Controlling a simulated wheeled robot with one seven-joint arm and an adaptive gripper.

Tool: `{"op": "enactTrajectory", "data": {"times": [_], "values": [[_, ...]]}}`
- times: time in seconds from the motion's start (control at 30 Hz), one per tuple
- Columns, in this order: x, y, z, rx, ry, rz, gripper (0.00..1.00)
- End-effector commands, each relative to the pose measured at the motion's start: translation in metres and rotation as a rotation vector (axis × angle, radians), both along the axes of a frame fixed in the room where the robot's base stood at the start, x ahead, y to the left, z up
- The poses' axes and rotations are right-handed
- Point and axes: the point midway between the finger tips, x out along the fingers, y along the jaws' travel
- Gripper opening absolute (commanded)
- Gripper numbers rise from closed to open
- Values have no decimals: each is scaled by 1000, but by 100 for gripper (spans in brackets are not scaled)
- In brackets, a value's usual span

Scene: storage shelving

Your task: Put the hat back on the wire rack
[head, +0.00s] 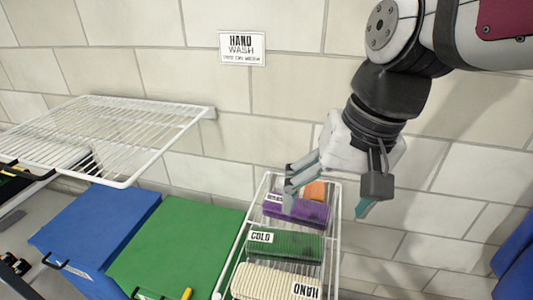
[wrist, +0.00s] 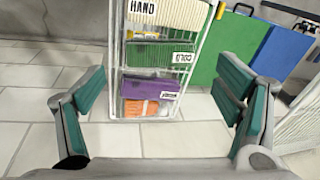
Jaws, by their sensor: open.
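My gripper (head: 325,207) is open and empty, with its teal-padded fingers spread; they also show on both sides of the wrist view (wrist: 158,100). It is above and in front of a white wire rack (head: 336,232), also in the wrist view (wrist: 114,60). This rack holds a ribbed cream bundle labelled HAND (head: 276,283), a green one labelled COLD (head: 285,244), a purple one with a small label (head: 300,211) and an orange item (head: 315,190). I cannot tell which thing is the hat; none is clearly hat-shaped.
A white wire wall shelf (head: 105,112) is at the left, with a blue bin (head: 95,228) and a green bin (head: 172,250) below it. A HAND WASH sign (head: 242,48) is on the tiled wall. Blue material (head: 517,255) is at the far right.

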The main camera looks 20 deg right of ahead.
Motion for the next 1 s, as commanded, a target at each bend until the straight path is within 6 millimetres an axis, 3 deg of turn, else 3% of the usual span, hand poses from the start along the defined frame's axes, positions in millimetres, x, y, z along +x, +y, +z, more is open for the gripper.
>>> {"op": "enactTrajectory", "data": {"times": [0.1,0.23,0.67,0.77,1.0], "values": [[-34,4,-5,-94,-48,190,85],[-54,3,-11,-164,-71,321,85],[-63,2,-13,-198,-81,381,85],[-64,2,-3,-202,-94,380,85],[-65,1,47,-226,-173,373,85]]}}
